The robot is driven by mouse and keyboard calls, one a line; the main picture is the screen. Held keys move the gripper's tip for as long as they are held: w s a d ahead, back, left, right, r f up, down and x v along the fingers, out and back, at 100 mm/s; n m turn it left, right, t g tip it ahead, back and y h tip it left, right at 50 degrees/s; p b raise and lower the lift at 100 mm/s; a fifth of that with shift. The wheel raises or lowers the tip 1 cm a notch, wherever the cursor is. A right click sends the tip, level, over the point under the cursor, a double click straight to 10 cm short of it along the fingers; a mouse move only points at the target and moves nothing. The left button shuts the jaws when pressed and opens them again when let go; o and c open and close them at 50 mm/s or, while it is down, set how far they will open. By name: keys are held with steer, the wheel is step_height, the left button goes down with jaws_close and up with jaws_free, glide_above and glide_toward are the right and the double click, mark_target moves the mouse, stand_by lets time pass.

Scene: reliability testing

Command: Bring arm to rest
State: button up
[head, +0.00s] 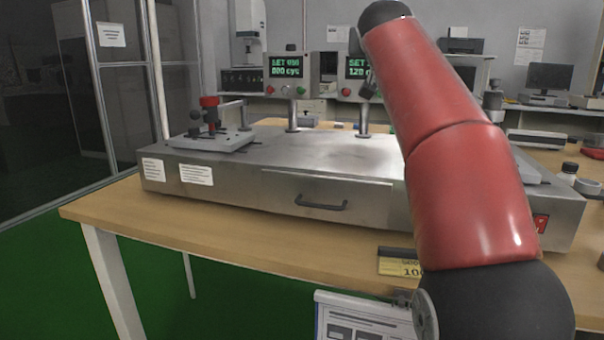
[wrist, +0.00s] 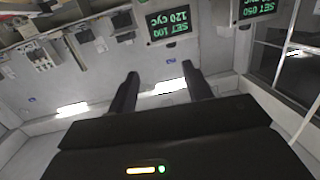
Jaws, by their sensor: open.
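My red arm rises across the right half of the head view, in front of a metal test bench (head: 310,172) on a wooden table (head: 220,243). My gripper (wrist: 160,82) shows in the wrist view with its two dark fingers well apart and nothing between them. The fingers point toward the wall and ceiling area, and the wrist picture is upside down. The fingertips are not visible in the head view.
Two display boxes (head: 290,75) stand on posts on the bench. A fixture with a red knob (head: 209,102) sits at its left. The bench drawer (head: 325,200) is shut. A yellow label block (head: 400,264) lies near the table edge. Green floor (head: 50,285) is clear at left.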

steer(key=s+f+n+g+y, duration=0.1)
steer(key=s+f+g, duration=0.4)
steer(key=s+f, duration=1.4)
steer(key=s+f+n+g+y, duration=0.1)
steer(key=s+f+g, duration=0.5)
steer(key=s+f, duration=1.3)
step_height(320, 180, down, 7)
steer(key=shift+s+r+y, duration=0.1)
steer(key=shift+s+y, duration=0.1)
steer(key=shift+y, duration=0.6)
